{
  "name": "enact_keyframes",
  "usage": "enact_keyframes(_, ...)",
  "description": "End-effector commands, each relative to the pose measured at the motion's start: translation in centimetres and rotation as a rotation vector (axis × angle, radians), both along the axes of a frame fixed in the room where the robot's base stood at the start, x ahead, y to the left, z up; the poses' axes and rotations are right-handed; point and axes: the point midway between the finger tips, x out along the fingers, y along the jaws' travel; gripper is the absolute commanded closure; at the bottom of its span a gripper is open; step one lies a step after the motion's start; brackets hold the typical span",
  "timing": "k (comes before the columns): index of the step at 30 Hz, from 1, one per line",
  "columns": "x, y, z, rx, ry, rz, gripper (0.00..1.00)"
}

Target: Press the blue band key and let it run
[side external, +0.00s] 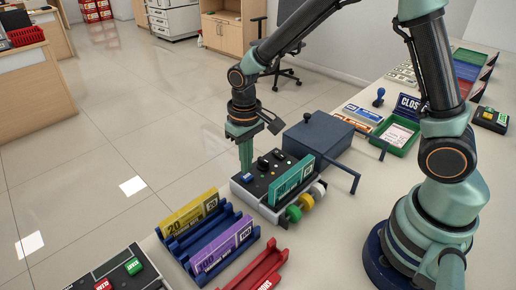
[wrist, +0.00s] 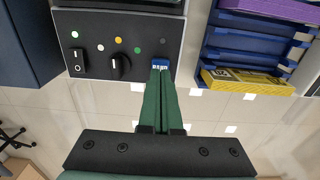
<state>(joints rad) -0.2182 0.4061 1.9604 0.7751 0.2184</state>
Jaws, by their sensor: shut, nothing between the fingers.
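The banding machine (side external: 262,200) is a light box with a dark top panel, standing near the counter's edge. The blue key (side external: 247,177) is at the panel's left corner. In the wrist view the blue key (wrist: 161,65) shows white lettering, partly covered by my fingertips. My gripper (side external: 245,168) points down with its green fingers shut and empty, the tips over the blue key. Whether they touch it or push it down I cannot tell. In the wrist view my gripper (wrist: 160,72) lines up with the key. A teal banknote bundle (side external: 291,181) stands in the machine.
The panel also has a black knob (wrist: 119,67), a rocker switch (wrist: 77,62) and several coloured dots. A dark blue box with a handle (side external: 318,138) stands behind. A blue rack (side external: 213,243) holds yellow and purple bundles in front. Coloured rolls (side external: 305,202) sit at the machine's right.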

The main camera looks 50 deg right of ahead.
Motion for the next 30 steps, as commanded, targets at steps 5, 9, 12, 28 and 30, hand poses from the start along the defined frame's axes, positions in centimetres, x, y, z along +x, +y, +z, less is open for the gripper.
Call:
enact_keyframes(5,0.0,0.0,0.0,0.0,0.0,0.0,1.0)
enact_keyframes(9,0.0,0.0,-0.1,0.0,0.0,0.0,1.0)
enact_keyframes(12,0.0,0.0,-0.2,0.0,0.001,0.0,1.0)
enact_keyframes(28,0.0,0.0,-1.2,0.0,0.001,0.0,1.0)
enact_keyframes(30,0.0,0.0,-1.3,0.0,0.002,0.0,1.0)
